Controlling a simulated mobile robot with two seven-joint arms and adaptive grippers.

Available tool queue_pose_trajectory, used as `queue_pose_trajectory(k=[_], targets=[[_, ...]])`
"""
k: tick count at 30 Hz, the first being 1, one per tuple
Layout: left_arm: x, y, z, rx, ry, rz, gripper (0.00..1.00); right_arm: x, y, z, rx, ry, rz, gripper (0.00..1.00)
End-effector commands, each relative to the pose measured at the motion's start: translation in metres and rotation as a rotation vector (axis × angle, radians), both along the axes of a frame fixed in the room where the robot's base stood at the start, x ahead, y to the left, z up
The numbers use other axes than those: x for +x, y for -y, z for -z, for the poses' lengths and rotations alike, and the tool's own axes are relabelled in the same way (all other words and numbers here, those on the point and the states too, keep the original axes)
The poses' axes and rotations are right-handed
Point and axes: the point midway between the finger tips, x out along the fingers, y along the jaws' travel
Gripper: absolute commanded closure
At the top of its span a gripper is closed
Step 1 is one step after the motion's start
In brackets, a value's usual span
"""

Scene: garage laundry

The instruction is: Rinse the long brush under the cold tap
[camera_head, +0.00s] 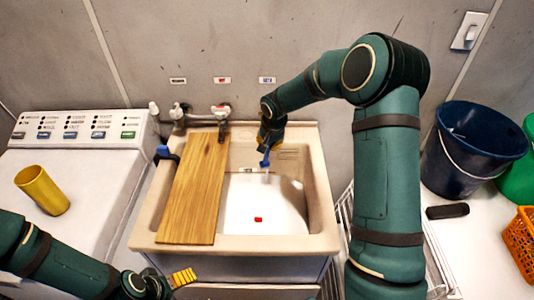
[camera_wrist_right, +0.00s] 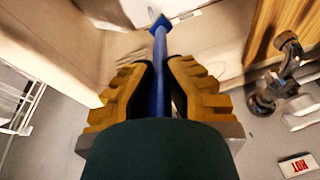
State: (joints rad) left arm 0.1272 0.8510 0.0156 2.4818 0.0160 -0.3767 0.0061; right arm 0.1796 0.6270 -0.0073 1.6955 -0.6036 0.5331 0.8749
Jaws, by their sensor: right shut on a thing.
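My right gripper (camera_head: 268,140) is over the back of the sink, shut on a blue-handled tool that looks like the long brush (camera_head: 265,160). In the right wrist view the brush's blue shaft (camera_wrist_right: 159,70) runs out between the yellow finger pads of the right gripper (camera_wrist_right: 158,85) to a wider blue part. A tap with a pale handle (camera_head: 220,111) is on the wall left of the gripper, below a red label (camera_head: 222,80). A blue label (camera_head: 267,80) is above the gripper; any tap below it is hidden. My left gripper (camera_head: 172,282) is low in front of the sink; its jaw opening is unclear.
A wooden board (camera_head: 195,190) lies across the sink's left part. The sink (camera_head: 326,225) holds a small red thing (camera_head: 258,219). A blue-ended dark fitting (camera_head: 166,154) is at its left rim. A yellow cup (camera_head: 42,190) stands left; a dark blue bucket (camera_head: 470,150) stands right.

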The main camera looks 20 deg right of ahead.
Motion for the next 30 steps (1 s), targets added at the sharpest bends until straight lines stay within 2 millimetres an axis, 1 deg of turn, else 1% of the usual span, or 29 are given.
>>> queue_pose_trajectory(k=[1,3,24,30], targets=[[0.000,0.000,0.005,0.000,0.000,0.000,0.00,-0.003,-0.002,0.001,-0.001,0.002,-0.001,1.00],[0.000,0.000,0.008,0.000,0.000,0.000,0.00,-0.008,-0.004,0.001,-0.001,0.001,0.000,1.00],[0.000,0.000,0.038,0.000,0.000,0.000,0.00,-0.054,-0.026,0.002,0.000,0.001,0.001,1.00],[0.000,0.000,0.045,0.000,0.000,0.000,0.00,-0.064,-0.031,0.001,-0.001,0.001,0.000,1.00]])
